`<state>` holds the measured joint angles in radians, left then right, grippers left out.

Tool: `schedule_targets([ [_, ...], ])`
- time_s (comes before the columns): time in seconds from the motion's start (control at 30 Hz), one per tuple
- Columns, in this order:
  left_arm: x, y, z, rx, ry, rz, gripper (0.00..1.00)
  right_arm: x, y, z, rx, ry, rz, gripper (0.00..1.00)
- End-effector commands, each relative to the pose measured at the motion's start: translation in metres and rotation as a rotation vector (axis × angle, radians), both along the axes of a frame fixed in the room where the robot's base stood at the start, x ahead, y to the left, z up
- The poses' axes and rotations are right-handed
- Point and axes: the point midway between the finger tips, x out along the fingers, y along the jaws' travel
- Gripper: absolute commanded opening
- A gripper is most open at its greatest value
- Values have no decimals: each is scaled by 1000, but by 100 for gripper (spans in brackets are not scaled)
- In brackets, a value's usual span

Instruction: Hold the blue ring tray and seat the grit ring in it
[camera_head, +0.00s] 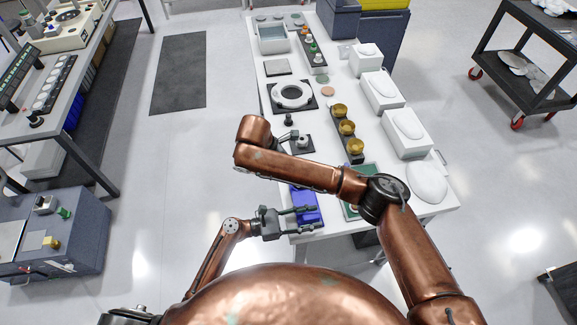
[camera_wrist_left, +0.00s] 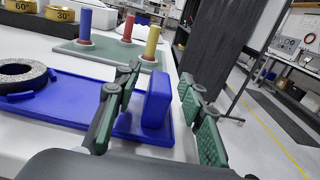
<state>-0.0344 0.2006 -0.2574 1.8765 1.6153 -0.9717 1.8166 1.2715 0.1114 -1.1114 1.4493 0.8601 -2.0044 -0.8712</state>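The blue ring tray (camera_head: 307,205) lies flat at the near left end of the white table. In the left wrist view the tray (camera_wrist_left: 70,104) has an upright blue grip block (camera_wrist_left: 157,98). My left gripper (camera_head: 314,219) is open, its fingers (camera_wrist_left: 158,84) on either side of the block with gaps visible. The speckled grey grit ring (camera_wrist_left: 22,76) is at the tray's far-left part, cut by the frame edge; whether it is fully seated I cannot tell.
A green board (camera_wrist_left: 110,52) with blue, red and yellow pegs stands behind the tray. Gold rings (camera_head: 347,127) sit on a dark strip. A white round fixture (camera_head: 291,95) and white boxes (camera_head: 381,91) stand further back. Open floor lies left of the table.

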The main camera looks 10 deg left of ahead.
Motion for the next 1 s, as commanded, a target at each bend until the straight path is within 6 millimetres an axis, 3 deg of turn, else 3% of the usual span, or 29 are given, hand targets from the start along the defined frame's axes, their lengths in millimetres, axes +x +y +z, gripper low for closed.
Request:
schedule_targets([
  [0.17,-5,17,-2,4,1,2,37,0,0,0,0,0,0,64],
  [0.6,-31,97,-1,3,1,2,37,0,0,0,0,0,0,64],
  [0.8,-36,113,-1,1,0,0,37,0,0,0,0,0,0,64],
  [1.0,-37,115,0,0,0,0,37,0,0,0,0,0,0,64],
])
